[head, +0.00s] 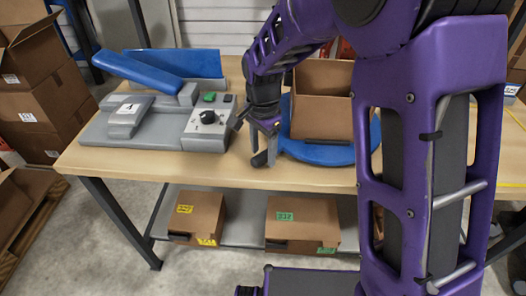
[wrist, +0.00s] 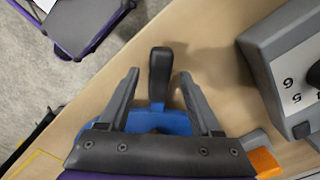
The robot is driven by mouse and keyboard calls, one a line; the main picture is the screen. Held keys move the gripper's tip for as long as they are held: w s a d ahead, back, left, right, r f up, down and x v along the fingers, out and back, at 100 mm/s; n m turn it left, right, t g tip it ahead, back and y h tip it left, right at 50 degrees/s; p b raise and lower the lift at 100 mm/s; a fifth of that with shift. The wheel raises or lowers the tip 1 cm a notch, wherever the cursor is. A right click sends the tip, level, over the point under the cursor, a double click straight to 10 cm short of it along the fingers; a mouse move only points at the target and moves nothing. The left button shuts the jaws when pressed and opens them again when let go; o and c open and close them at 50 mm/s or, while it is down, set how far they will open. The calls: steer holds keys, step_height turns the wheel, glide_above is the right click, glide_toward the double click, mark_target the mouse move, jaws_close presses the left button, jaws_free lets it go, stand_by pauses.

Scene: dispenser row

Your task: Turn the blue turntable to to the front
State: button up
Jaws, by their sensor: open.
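The blue turntable (head: 312,153) lies on the wooden workbench, with an open cardboard box (head: 322,112) standing on it. My arm hides part of its right side. Its black handle (wrist: 160,75) sticks out from the blue edge (wrist: 155,122) in the wrist view. My gripper (wrist: 159,80) is open, with one finger on each side of the handle and a visible gap to both. In the head view my gripper (head: 264,147) is at the turntable's left front edge, low over the bench. Contact with the bench cannot be told.
A grey dispenser (head: 160,125) with a black dial, green button and blue chute stands to the left; its numbered dial panel (wrist: 290,80) is close by in the wrist view. The bench front edge (head: 230,178) is clear. Cardboard boxes (head: 302,222) sit on the shelf below.

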jaws_close()
stand_by(0.4)
stand_by(1.1)
